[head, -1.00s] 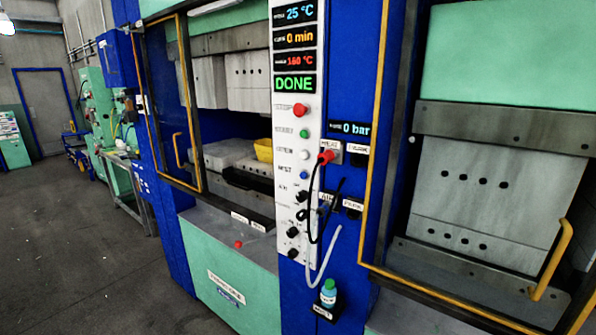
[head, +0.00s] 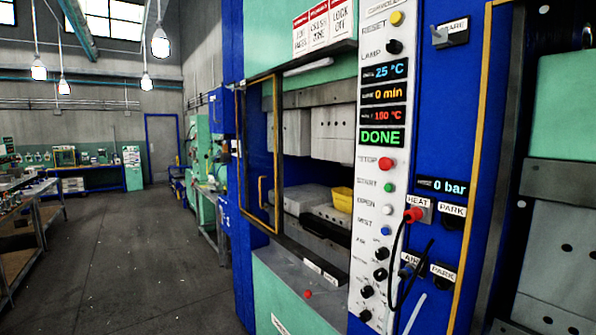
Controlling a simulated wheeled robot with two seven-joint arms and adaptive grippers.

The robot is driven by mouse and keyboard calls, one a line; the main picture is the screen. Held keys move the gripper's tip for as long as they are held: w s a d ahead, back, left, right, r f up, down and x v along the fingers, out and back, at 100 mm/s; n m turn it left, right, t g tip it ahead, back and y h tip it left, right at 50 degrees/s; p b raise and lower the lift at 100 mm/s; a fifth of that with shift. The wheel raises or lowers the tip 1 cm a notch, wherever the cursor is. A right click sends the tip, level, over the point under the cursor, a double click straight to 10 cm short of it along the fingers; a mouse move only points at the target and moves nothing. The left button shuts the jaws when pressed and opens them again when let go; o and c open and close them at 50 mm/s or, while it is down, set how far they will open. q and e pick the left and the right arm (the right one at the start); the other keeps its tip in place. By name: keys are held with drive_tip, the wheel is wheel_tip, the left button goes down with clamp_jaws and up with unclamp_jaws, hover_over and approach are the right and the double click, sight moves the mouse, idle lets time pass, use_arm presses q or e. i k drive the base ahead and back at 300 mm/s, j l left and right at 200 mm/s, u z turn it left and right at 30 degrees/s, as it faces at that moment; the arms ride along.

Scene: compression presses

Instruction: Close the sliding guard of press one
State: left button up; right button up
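The left press (head: 318,135) stands at the middle, with pale upper and lower blocks apart and a gap between them. Its see-through sliding guard (head: 277,160), in a yellow and dark frame, is at the left of the opening. The opening to its right is uncovered. The guard's yellow handle (head: 262,192) shows on its frame. A second press (head: 568,260) is cut off at the right edge. I cannot read which press is number one. Neither gripper is in view.
A white control panel (head: 383,150) between the presses reads DONE, 25 °C and 0 min. A yellow container (head: 342,198) sits inside the left press. Cables (head: 398,262) hang by the panel. Open floor (head: 140,260) lies to the left, with benches beyond.

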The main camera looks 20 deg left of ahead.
sight(274, 76)
drive_tip(key=i+j, duration=0.25)
drive_tip(key=i+j+z, duration=0.1)
drive_tip(key=i+j, duration=0.15)
drive_tip(key=j, duration=0.15)
drive_tip(key=i+j, duration=0.25)
drive_tip(key=i+j+z, duration=0.1)
drive_tip(key=i+j, duration=0.15)
drive_tip(key=j, duration=0.2)
drive_tip(key=i+j+z, duration=0.1)
drive_tip(key=i+j, duration=0.35)
drive_tip(key=j, duration=0.3)
drive_tip(key=i+j+z, duration=0.1)
drive_tip(key=i+j, duration=0.15)
drive_tip(key=j, duration=0.15)
drive_tip(key=i+j, duration=0.2)
drive_tip(key=j, duration=0.2)
drive_tip(key=k+j+u, duration=0.1)
